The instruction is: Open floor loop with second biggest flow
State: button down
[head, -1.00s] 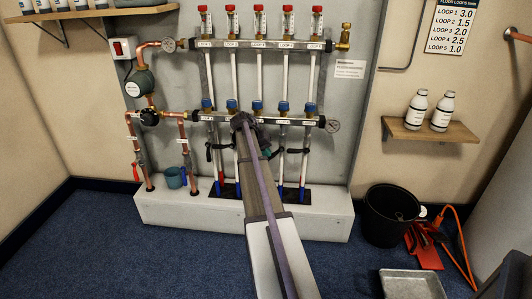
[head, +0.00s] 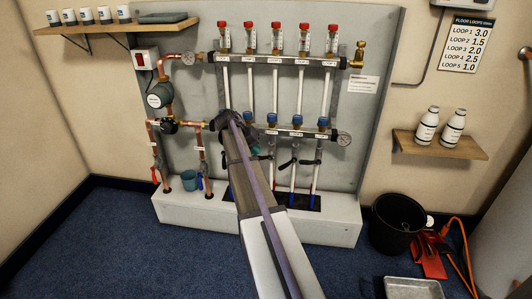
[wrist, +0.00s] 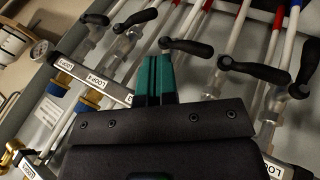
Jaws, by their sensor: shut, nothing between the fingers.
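The flow chart (head: 469,45) lists loop 4 at 2.5, second to loop 1 at 3.0. The loop 4 lever (head: 286,163) is a black handle on the fourth pipe from the left. In the wrist view it appears to be the second lever from the left (wrist: 137,19). It lies across its pipe, tilted differently from the loop 5 lever (head: 310,162) beside it. My gripper shows in the wrist view (wrist: 156,60), its green fingers shut and empty below the loop 3 lever (wrist: 187,47). In the head view my arm hides most of it and the left levers.
The lower manifold bar (head: 300,133) with blue caps runs above the levers. Other levers (wrist: 255,72) stand close on the right in the wrist view. A gauge (head: 344,139) ends the bar. A black bucket (head: 398,225) and tray (head: 414,289) are on the floor.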

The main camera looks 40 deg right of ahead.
aim_at(271, 156)
jog(key=d+f+h+b, duration=0.1)
jog(key=d+f+b, duration=0.1)
jog(key=d+f+n+t+h+b, duration=0.1)
jog(key=d+f+b, duration=0.1)
jog(key=d, duration=0.1)
jog(key=s+d+f+t+h+b, duration=0.1)
jog(key=d+f+b, duration=0.1)
jog(key=b, duration=0.1)
jog(key=shift+d+f+n+h, duration=0.2)
jog(key=shift+n+h, duration=0.1)
jog(key=shift+h, duration=0.1)
jog(key=s+d+f+b, duration=0.1)
jog(key=s+f+b, duration=0.1)
jog(key=b, duration=0.1)
jog(key=shift+s+d+f, duration=0.3)
jog(key=shift+d+f, duration=0.05)
jog(key=shift+f, duration=0.1)
